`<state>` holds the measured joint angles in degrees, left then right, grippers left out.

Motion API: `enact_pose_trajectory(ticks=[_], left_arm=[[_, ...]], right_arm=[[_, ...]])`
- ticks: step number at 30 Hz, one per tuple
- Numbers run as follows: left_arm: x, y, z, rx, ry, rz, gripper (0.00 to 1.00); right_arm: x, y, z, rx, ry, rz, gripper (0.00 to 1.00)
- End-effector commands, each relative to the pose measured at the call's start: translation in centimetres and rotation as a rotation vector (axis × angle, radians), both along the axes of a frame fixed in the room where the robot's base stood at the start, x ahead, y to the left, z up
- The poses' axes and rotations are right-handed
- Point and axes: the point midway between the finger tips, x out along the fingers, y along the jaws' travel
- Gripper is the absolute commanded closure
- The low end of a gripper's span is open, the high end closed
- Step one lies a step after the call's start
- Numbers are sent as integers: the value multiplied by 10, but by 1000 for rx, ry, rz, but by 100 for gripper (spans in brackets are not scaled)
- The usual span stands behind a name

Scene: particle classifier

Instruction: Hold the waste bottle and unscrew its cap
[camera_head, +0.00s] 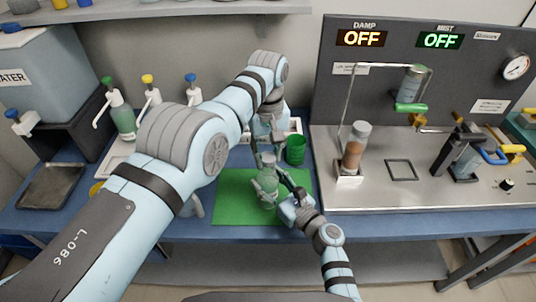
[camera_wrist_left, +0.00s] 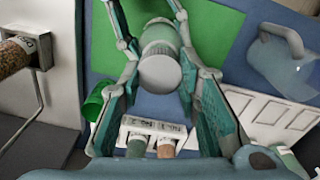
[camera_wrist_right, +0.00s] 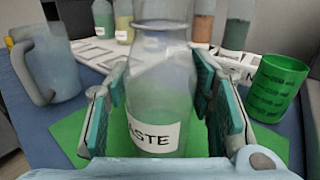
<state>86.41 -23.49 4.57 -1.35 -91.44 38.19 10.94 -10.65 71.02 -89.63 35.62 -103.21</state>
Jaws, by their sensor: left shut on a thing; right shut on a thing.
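The waste bottle (camera_head: 267,187) is a clear bottle with greenish contents, upright over the green mat (camera_head: 235,208). Its label, partly legible as "ASTE", faces the right wrist camera, where the bottle body (camera_wrist_right: 162,95) fills the middle. My right gripper (camera_head: 276,189) comes from the lower right and is shut on the body; its pads flank it in the right wrist view (camera_wrist_right: 165,95). My left gripper (camera_head: 262,150) reaches down from above and is shut on the pale grey round cap (camera_wrist_left: 160,75), between its fingers (camera_wrist_left: 155,40). The cap is outside the right wrist view.
A green cup (camera_head: 295,150) stands just behind and right of the bottle. A clear jug (camera_wrist_left: 282,58) stands to the bottle's left, partly hidden by my left arm in the head view. The steel-topped apparatus (camera_head: 420,195) stands at the right. The front of the mat is clear.

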Motion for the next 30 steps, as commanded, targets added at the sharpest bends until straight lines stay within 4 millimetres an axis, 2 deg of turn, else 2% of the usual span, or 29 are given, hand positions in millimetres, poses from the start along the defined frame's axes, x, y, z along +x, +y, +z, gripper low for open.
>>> enact_pose_trajectory(ticks=[7, 15, 20, 21, 25, 30], left_arm=[[0, 0, 2, 0, -1, 0, 100], [0, 0, 39, -1, -1, 0, 100], [0, 0, 40, 0, 1, 0, 100], [0, 0, 40, 0, 1, 0, 100], [0, 0, 40, 0, 1, 0, 100], [0, 0, 40, 0, 0, 0, 100]], right_arm=[[0, 0, 0, 1, 1, 0, 100], [0, 0, 0, 1, 1, 0, 100], [0, 0, 0, 1, 1, 0, 100], [0, 0, 0, 1, 1, 0, 50], [0, 0, 0, 0, 0, 0, 29], [0, 0, 0, 0, 0, 0, 28]])
